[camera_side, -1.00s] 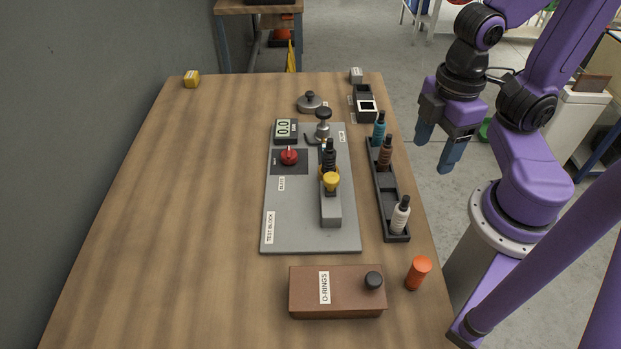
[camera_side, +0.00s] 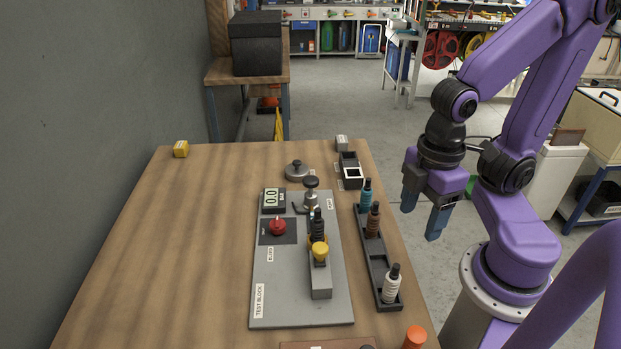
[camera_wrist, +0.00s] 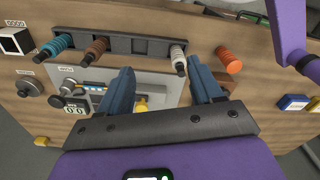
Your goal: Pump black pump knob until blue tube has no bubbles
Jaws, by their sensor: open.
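The black pump knob (camera_side: 311,182) tops a metal pump at the far end of the grey test block (camera_side: 275,305). The pump also shows at the left in the wrist view (camera_wrist: 67,84). A small blue piece, perhaps the blue tube (camera_wrist: 95,88), lies beside the pump in the wrist view; bubbles cannot be made out. A gauge (camera_side: 272,200) beside the pump reads 0.0. My gripper (camera_side: 420,216) is open and empty, off the table's right edge in the side view, well apart from the pump. Its fingers (camera_wrist: 160,66) also show in the wrist view.
A red knob (camera_side: 277,227) and a yellow-topped part (camera_side: 319,251) sit on the block. A black rack (camera_side: 379,268) of teal, brown and white bottles stands between block and gripper. An orange cylinder (camera_side: 414,338) is near the front.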

